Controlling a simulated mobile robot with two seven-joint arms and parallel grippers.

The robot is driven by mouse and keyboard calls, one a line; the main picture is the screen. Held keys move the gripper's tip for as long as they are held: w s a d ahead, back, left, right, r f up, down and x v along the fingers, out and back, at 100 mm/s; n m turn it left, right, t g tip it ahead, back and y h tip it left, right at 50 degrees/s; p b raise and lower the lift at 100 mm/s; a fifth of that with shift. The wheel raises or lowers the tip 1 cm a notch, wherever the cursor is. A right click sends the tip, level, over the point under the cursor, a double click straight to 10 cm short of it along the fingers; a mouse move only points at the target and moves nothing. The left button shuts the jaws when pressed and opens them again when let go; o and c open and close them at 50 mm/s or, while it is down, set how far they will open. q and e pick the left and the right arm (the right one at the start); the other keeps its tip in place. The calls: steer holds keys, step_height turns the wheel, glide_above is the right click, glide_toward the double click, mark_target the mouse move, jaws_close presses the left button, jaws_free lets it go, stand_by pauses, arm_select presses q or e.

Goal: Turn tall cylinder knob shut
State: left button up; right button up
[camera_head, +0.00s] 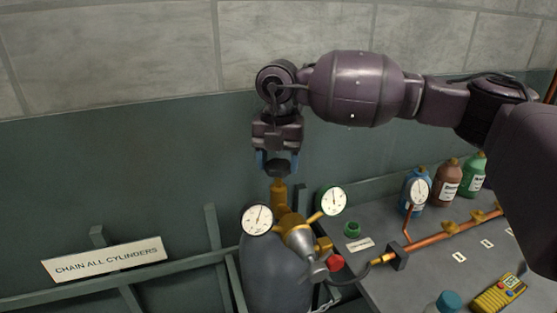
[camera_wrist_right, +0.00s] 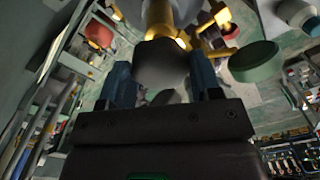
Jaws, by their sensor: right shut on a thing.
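The tall grey cylinder (camera_head: 272,272) stands at the bottom centre of the head view, with a brass valve (camera_head: 279,192) on top. Its dark knob (camera_head: 278,170) sits at the top of the valve. My right gripper (camera_head: 277,160) points down over the valve and is shut on the knob, with blue fingertips on both sides. In the right wrist view the dark knob (camera_wrist_right: 162,65) lies between the blue fingers (camera_wrist_right: 163,85), with the brass stem beyond it. The knob's turn angle cannot be told. My left gripper is not in view.
Two gauges (camera_head: 257,219) (camera_head: 333,201) and a regulator (camera_head: 299,240) with a red knob (camera_head: 335,262) crowd the valve. A workbench (camera_head: 400,290) at right holds copper pipe (camera_head: 440,232), bottles (camera_head: 446,183) and a yellow meter (camera_head: 498,293). A rail with a sign (camera_head: 105,258) runs at left.

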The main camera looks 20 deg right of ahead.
mark_target(279, 164)
steer(key=shift+w+r+m, duration=0.1)
steer(key=shift+r+m, duration=0.1)
steer(key=shift+m, duration=0.1)
steer(key=o, duration=0.9)
steer(key=shift+f, duration=0.15)
step_height(279, 164, up, 11)
steer(key=shift+f+b, duration=0.1)
steer(key=shift+b, duration=0.25)
stand_by(0.3)
